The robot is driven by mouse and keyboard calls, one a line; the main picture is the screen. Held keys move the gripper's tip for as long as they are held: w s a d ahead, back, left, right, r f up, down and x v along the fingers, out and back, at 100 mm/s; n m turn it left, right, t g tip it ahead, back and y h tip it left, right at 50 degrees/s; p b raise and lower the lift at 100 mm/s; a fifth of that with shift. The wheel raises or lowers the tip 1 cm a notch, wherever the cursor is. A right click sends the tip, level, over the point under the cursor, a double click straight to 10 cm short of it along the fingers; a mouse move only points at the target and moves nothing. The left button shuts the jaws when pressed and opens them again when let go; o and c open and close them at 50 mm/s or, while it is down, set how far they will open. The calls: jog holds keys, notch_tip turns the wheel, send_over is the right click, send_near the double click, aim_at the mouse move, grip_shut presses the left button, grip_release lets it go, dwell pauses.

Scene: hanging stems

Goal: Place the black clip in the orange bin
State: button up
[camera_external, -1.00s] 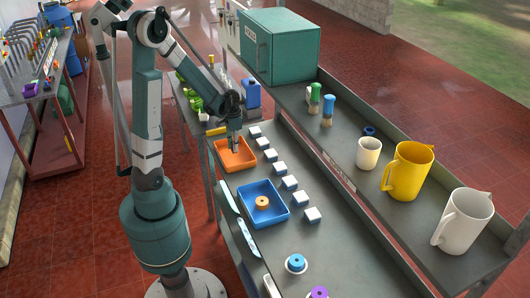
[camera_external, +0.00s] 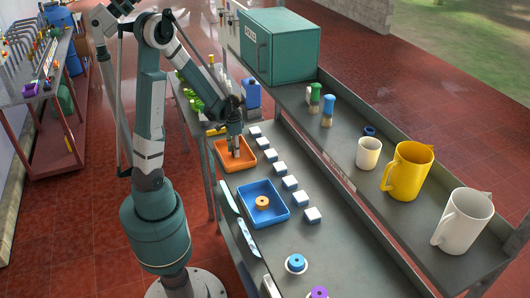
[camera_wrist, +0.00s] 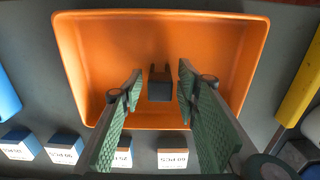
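The orange bin (camera_external: 226,165) is at the far end of the bench in the external view, and its walls (camera_wrist: 85,60) fill much of the wrist view. The black clip (camera_wrist: 159,88) is inside the bin, with two prongs pointing toward the far wall. It appears to rest on the bin floor. My gripper (camera_wrist: 159,88) is open, with a green-padded finger on each side of the clip and a visible gap on both sides. In the external view my gripper (camera_external: 236,153) reaches down into the bin, and the clip cannot be made out there.
A row of labelled blue-and-white blocks (camera_external: 280,168) runs along the bin's right side. A blue tray (camera_external: 273,216) with an orange ring stands nearer. A yellow object (camera_wrist: 300,85) lies beside the bin. A raised shelf (camera_external: 345,130) holds jugs and a teal cabinet.

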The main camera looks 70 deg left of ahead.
jog(key=shift+r, duration=0.1)
dwell(0.3)
notch_tip(320, 180, up, 12)
jog(key=p, duration=0.1)
dwell(0.9)
dwell(0.6)
jog(key=shift+d+r, duration=0.1)
jog(key=s+d+r+t, duration=0.2)
jog(key=d+r, duration=0.3)
jog(key=d, duration=0.4)
jog(key=s+d+r+t, duration=0.2)
jog(key=d+r, duration=0.2)
jog(key=d, duration=0.5)
jog(key=s+d+r+t, duration=0.2)
jog(key=d+r, duration=0.3)
jog(key=d, duration=0.4)
jog(key=shift+d+r+t, duration=0.3)
jog(key=shift+d+t, duration=0.1)
jog(key=shift+t, duration=0.2)
jog(key=shift+f, duration=0.1)
notch_tip(320, 180, down, 6)
jog(key=b, duration=0.5)
